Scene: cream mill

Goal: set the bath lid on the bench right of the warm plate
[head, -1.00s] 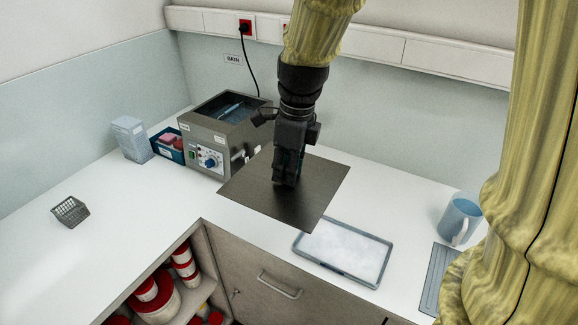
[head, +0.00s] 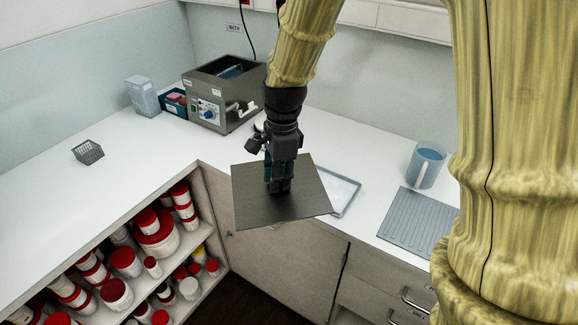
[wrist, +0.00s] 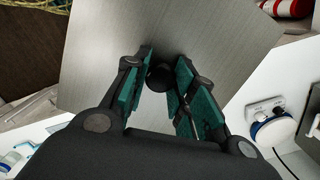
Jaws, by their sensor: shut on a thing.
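The bath lid (head: 252,208) is a thin, dark grey square metal plate. My gripper (head: 279,187) is shut on its small black knob (wrist: 160,77), and the lid hangs roughly level above the front edge of the bench. In the wrist view the lid (wrist: 230,35) fills the area beyond the fingers. The bath (head: 226,118), a grey box with a blue dial, stands open at the back left. A white device with a round blue-rimmed top (wrist: 275,130) shows in the wrist view; I cannot tell whether it is the warm plate.
A shallow tray (head: 343,190) is partly hidden behind the lid. Red-lidded tubs (head: 125,260) fill the shelves below.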

